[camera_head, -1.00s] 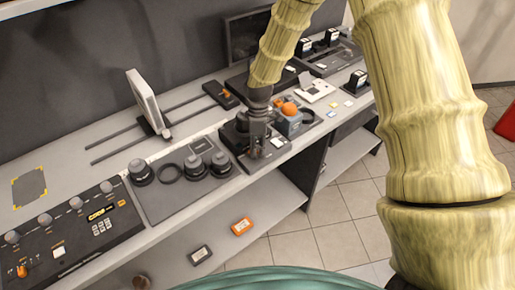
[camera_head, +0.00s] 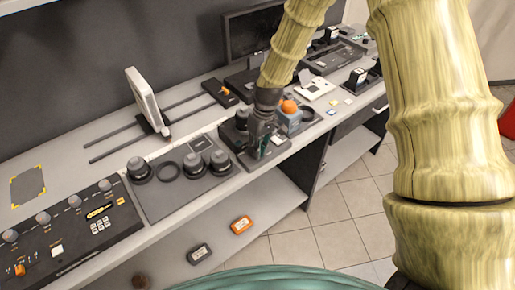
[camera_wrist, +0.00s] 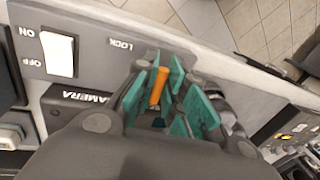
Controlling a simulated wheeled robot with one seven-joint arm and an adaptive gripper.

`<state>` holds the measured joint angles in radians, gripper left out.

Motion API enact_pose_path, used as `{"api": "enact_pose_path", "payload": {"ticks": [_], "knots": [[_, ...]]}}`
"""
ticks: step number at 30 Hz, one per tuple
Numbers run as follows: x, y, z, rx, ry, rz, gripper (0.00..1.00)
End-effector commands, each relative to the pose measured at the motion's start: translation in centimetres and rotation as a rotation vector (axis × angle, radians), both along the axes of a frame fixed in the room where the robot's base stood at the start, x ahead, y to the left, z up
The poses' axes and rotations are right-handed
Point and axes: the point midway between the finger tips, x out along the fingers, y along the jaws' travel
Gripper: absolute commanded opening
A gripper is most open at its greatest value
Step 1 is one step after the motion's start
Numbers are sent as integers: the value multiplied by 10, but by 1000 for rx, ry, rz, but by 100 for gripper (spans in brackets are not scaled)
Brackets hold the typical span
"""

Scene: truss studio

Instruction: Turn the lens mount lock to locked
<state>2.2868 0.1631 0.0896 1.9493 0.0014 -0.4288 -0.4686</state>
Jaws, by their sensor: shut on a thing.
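The lens mount lock shows in the wrist view as an orange lever (camera_wrist: 158,86) beside the word LOCK on a grey panel (camera_wrist: 95,28). My gripper (camera_wrist: 162,97) has its teal finger pads on both sides of the lever and is shut on it. In the head view my gripper (camera_head: 262,138) is low over the small camera panel (camera_head: 277,151) near the counter's front edge. The lever is hidden there behind the gripper. The lever's base and its exact setting are partly hidden by the fingers.
A white ON/OFF rocker switch (camera_wrist: 59,54) sits on the same panel. An orange ball (camera_head: 288,106) on a blue-grey box stands just right of my gripper. Round dark lenses (camera_head: 195,165) stand to the left. The floor (camera_head: 340,220) in front is clear.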

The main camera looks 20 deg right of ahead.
Motion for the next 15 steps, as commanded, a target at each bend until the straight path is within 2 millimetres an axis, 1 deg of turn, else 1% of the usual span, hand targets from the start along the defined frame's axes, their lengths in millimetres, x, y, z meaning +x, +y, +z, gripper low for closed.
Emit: {"api": "enact_pose_path", "payload": {"ticks": [6,15], "knots": [[-1,1,0,0,2,-61,0],[-1,1,0,1,1,-78,0]]}}
